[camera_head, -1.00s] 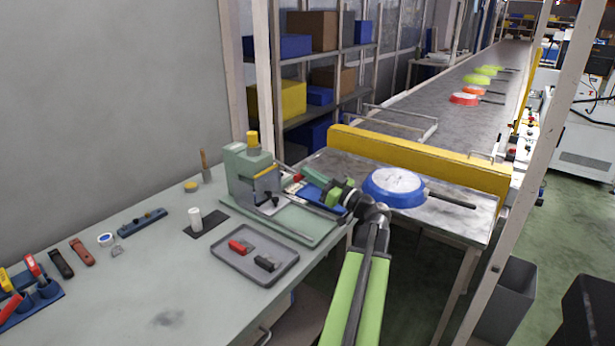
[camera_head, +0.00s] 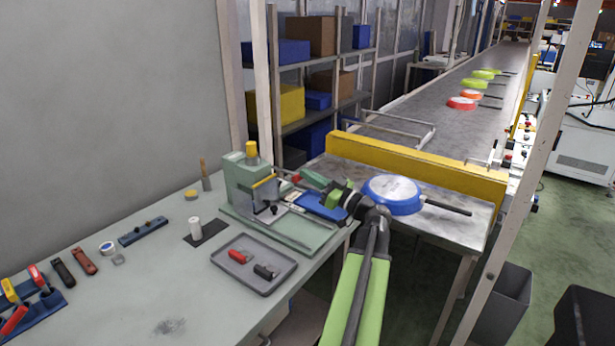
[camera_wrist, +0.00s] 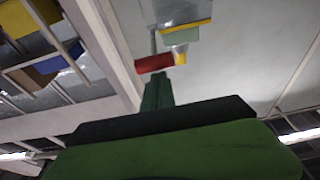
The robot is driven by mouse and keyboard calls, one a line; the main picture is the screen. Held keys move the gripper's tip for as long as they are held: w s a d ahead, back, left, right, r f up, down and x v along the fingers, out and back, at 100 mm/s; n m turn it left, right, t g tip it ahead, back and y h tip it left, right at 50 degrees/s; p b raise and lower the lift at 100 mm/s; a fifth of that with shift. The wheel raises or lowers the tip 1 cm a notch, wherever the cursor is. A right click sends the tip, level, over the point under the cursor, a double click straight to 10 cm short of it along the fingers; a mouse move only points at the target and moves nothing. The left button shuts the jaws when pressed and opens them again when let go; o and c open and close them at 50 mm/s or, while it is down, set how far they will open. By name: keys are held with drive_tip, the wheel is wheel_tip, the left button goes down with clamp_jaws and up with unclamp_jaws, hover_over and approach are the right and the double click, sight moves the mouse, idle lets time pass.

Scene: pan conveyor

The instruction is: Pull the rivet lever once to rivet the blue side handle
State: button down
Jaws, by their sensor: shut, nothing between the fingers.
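The rivet press (camera_head: 238,180), grey-green with a yellow cap, stands at the bench's far right corner in the head view. The lever's red grip (camera_head: 296,178) sticks out to its right; it also shows in the wrist view (camera_wrist: 154,64). My gripper (camera_head: 305,174) is shut and empty, its green fingertips close to the red grip. The wrist view shows the closed fingers (camera_wrist: 157,85) just short of the grip or touching it; I cannot tell which. A blue piece (camera_head: 322,206) lies at the press base below my gripper, partly hidden; I cannot tell whether it is the side handle.
A grey tray (camera_head: 222,262) with a red and a black handle lies in front of the press. A blue pan (camera_head: 391,193) rests on the conveyor end, near my arm. A yellow rail (camera_head: 420,166) crosses behind it. Tools line the bench's left side.

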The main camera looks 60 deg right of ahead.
drive_tip(key=s+f+b, duration=0.4)
drive_tip(key=s, duration=0.1)
drive_tip(key=s+f+b, duration=0.2)
drive_tip(key=s+b, duration=0.1)
drive_tip(key=shift+s+a, duration=0.15)
drive_tip(key=shift+s, duration=0.05)
drive_tip(key=shift+r, duration=0.1)
